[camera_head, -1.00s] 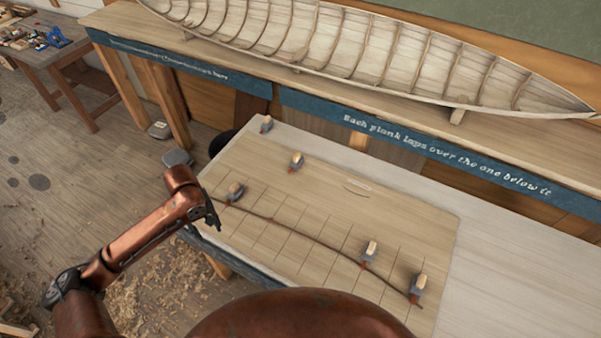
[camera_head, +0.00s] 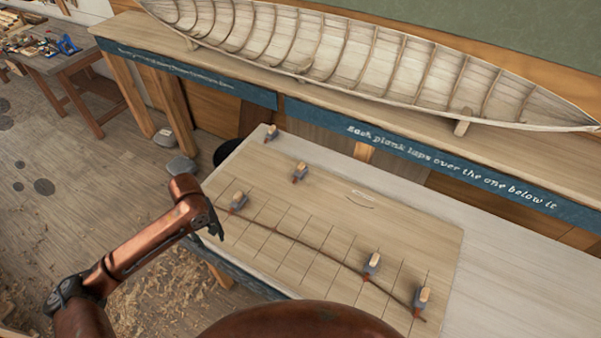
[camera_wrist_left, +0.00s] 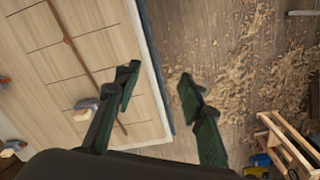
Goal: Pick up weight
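Several grey weights with pale wooden tops are on the gridded board (camera_head: 330,215). One weight (camera_head: 238,203) is at the left end of a thin dark batten (camera_head: 300,240), close to my left gripper. Two more, a weight (camera_head: 372,265) and a weight (camera_head: 421,300), are by the batten at the right. A weight (camera_head: 300,172) and a weight (camera_head: 271,133) stand farther back. My left gripper (camera_head: 214,228) is open and empty by the board's left edge. In the left wrist view its fingers (camera_wrist_left: 158,90) are apart over the board edge and floor. My right gripper is not in view.
A clinker hull (camera_head: 350,55) rests on a long bench (camera_head: 300,85) behind the board. A tool table (camera_head: 60,60) is at the far left. Wood shavings (camera_head: 140,290) cover the floor at the left. A wooden crate (camera_wrist_left: 285,145) shows in the left wrist view.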

